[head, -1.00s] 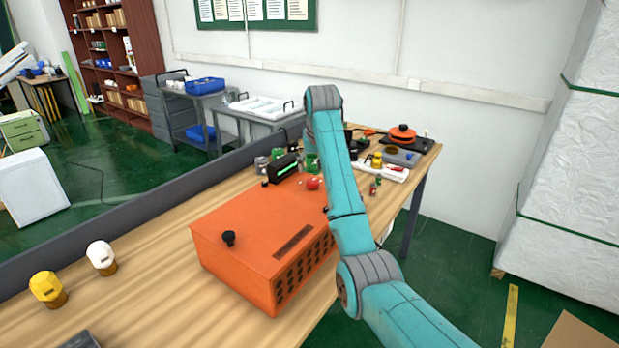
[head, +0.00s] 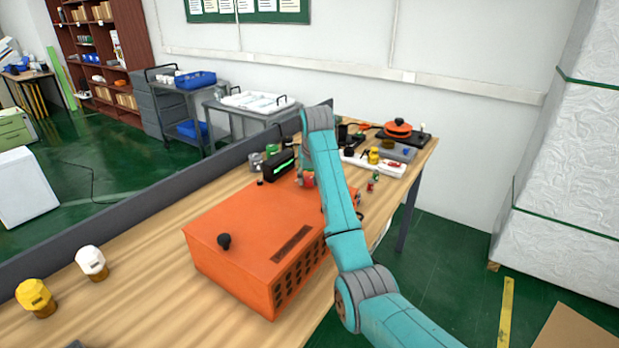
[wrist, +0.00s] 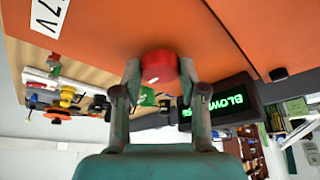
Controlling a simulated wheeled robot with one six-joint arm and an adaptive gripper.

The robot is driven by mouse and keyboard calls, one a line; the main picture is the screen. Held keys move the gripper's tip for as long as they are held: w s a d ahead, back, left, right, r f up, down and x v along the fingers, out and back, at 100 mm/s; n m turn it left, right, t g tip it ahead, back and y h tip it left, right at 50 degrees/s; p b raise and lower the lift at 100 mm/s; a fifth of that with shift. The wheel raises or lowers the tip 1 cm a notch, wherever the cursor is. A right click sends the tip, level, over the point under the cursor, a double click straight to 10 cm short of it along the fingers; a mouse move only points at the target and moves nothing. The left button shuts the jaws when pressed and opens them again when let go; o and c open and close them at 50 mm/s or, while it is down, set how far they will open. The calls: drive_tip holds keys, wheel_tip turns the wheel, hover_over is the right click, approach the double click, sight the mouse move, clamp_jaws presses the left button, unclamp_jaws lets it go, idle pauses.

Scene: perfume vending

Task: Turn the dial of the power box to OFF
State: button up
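The power box is an orange case (head: 235,220) on the wooden bench, with slots in its side. Its red dial (wrist: 159,67) shows in the wrist view and partly beside my arm in the head view (head: 308,180). My gripper (wrist: 160,72) has one finger on each side of the dial, with the fingertips very close to it. The fingers stand apart, and I cannot tell whether they touch it. In the head view my forearm hides part of the box.
A black display with green letters (wrist: 232,103) stands beyond the box. A black knob (head: 224,241) stands on the box top. Yellow (head: 36,297) and white (head: 92,262) bottles stand on the left. Small items and trays (head: 375,165) crowd the bench's far end.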

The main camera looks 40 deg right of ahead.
drive_tip(key=c, duration=0.4)
drive_tip(key=n, duration=0.2)
drive_tip(key=n+y, duration=0.1)
drive_tip(key=shift+s+d+n+y, duration=0.1)
drive_tip(key=shift+d+n+y, duration=0.1)
drive_tip(key=shift+n+y, duration=0.15)
drive_tip(key=n, duration=0.2)
drive_tip(key=n+y, duration=0.1)
drive_tip(key=n, duration=0.1)
drive_tip(key=shift+d+n+y, duration=0.1)
drive_tip(key=shift+n+y, duration=0.15)
drive_tip(key=shift+n, duration=0.1)
drive_tip(key=n, duration=0.2)
drive_tip(key=n+y, duration=0.1)
drive_tip(key=n, duration=0.1)
drive_tip(key=shift+d+g+y, duration=0.15)
drive_tip(key=shift+g+y, duration=0.15)
drive_tip(key=shift+g, duration=0.1)
drive_tip(key=shift+w+n+g+y, duration=0.15)
drive_tip(key=shift+n+g+y, duration=0.2)
drive_tip(key=shift+n, duration=1.05)
drive_tip(key=shift+w+n+g+y, duration=0.1)
drive_tip(key=shift+n+g+y, duration=0.25)
drive_tip(key=shift+n, duration=1.05)
